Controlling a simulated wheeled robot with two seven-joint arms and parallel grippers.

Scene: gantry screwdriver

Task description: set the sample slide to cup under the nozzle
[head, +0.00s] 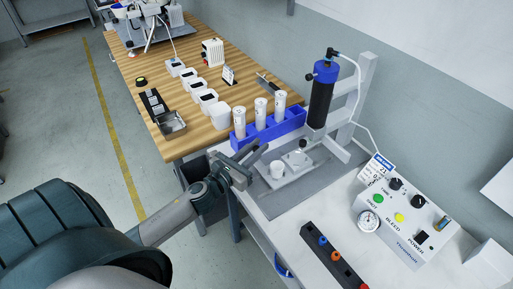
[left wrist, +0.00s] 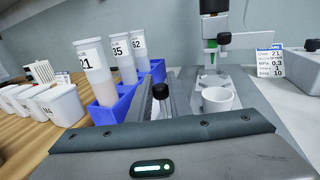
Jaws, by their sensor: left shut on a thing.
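The white cup (head: 277,169) stands upright on the pale sample slide (head: 285,182) at the foot of the dispenser. In the left wrist view the cup (left wrist: 217,98) is right of my fingers. The nozzle (left wrist: 212,57), with a green part, shows above and behind the cup; the cup appears nearer to me than the nozzle. My left gripper (head: 252,157) is left of the cup, low over the bench edge. In the left wrist view its fingers (left wrist: 160,108) are shut around a black knob (left wrist: 160,91), seemingly the slide's handle. The knob's base is hidden. My right gripper is not in view.
A blue rack (head: 283,128) with three labelled tubes stands just behind my left gripper. The dark dispenser cylinder (head: 322,95) rises behind the slide. A control box (head: 402,215) and a black holder (head: 333,258) are at the right and front. The grey mat's front is clear.

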